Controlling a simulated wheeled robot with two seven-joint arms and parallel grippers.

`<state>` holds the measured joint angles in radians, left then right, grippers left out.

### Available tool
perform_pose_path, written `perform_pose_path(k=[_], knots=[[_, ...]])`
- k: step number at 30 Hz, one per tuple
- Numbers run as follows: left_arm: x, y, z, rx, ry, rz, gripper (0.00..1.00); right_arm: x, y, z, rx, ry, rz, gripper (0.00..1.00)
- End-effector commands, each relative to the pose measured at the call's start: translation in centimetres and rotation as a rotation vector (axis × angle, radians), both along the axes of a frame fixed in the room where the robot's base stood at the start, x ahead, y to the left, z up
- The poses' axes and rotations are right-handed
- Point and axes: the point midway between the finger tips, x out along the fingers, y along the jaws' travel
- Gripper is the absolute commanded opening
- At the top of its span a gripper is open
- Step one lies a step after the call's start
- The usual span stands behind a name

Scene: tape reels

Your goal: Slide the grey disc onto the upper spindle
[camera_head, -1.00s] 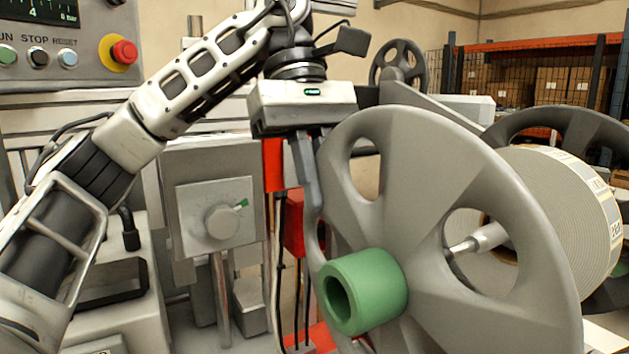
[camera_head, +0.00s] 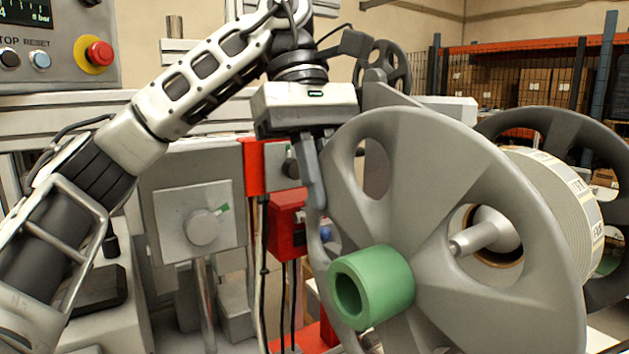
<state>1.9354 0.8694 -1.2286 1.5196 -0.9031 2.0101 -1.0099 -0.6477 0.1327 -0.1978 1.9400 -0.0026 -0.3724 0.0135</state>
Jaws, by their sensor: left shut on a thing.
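The grey disc (camera_head: 440,170) is large, with several cut-out holes and a green hub (camera_head: 372,287) on its face. It stands upright in the right half of the head view. My left gripper (camera_head: 316,190) comes down from above and is shut on the disc's left rim. A metal spindle tip (camera_head: 476,238) shows through the disc's right hole, in front of a label reel (camera_head: 555,205). The disc is apart from the spindle in the picture, with its hub to the left of it. My right gripper is not in view.
A second dark grey disc (camera_head: 575,130) stands behind the label reel at the right. A smaller wheel (camera_head: 385,62) is at the back. A control panel with a red button (camera_head: 99,53) is upper left. Red boxes (camera_head: 287,222) and cables stand behind my left gripper.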

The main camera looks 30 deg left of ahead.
Motion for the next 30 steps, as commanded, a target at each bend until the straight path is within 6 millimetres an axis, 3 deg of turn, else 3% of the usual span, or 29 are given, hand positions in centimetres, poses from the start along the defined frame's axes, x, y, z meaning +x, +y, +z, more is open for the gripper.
perform_pose_path(k=[18,30], knots=[[3.9,-1.9,0.1,-0.002,0.0,-0.001,0.0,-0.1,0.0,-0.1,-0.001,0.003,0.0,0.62],[4.3,-2.0,0.1,-0.002,0.0,0.0,0.0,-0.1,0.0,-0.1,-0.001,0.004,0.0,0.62]])
